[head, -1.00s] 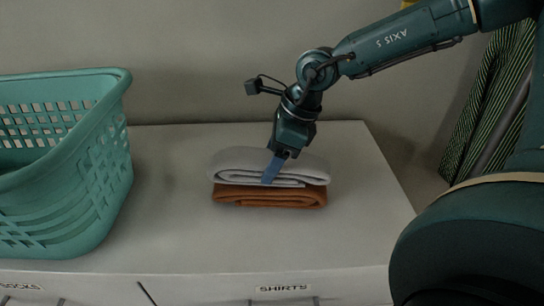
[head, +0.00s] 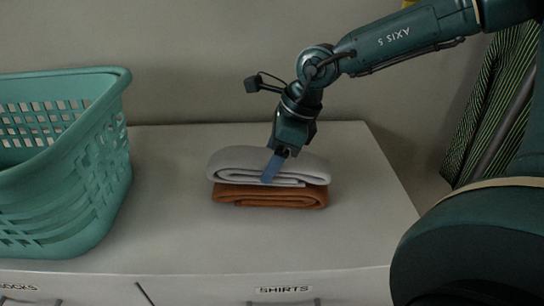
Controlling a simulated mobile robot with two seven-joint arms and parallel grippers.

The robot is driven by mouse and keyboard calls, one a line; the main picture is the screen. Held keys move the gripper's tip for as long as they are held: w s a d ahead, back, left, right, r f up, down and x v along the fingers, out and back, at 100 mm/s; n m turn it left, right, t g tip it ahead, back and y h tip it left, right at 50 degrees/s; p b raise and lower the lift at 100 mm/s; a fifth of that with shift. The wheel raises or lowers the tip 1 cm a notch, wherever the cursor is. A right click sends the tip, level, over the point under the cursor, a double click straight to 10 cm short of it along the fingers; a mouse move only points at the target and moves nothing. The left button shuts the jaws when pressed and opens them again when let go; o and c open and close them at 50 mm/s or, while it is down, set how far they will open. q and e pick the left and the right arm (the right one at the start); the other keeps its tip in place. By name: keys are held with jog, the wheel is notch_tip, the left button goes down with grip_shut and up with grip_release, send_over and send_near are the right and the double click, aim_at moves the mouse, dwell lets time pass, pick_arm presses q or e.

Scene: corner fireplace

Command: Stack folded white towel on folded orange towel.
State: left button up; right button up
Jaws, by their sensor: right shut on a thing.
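The folded white towel (head: 238,167) lies on top of the folded orange towel (head: 268,195), near the middle of the white dresser top. The two look touching, with edges roughly lined up. My right gripper (head: 272,168) points down from above and is shut on the white towel. One blue finger shows against the towel's front side; the other finger is hidden. My left gripper is not in view.
A teal laundry basket (head: 70,190) stands at the left of the dresser top (head: 170,235). Drawers with a "SHIRTS" label (head: 284,290) are below the front edge. A striped dark cloth (head: 490,105) is at the right. The surface around the towels is clear.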

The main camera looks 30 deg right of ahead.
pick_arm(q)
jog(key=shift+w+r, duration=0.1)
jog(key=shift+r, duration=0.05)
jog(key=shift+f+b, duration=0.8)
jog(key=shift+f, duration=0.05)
pick_arm(e)
jog(key=shift+f, duration=0.55)
jog(key=o, duration=1.2)
jog(key=p+v, duration=0.1)
jog(key=v, duration=0.6)
jog(key=shift+r, duration=0.25)
pick_arm(q)
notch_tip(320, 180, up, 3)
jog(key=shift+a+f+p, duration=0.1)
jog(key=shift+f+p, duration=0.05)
jog(key=shift+p, duration=0.35)
pick_arm(e)
jog(key=v, duration=0.5)
jog(key=shift+s+d+r, duration=0.1)
jog(key=shift+d+r, duration=0.05)
jog(key=shift+r, duration=0.15)
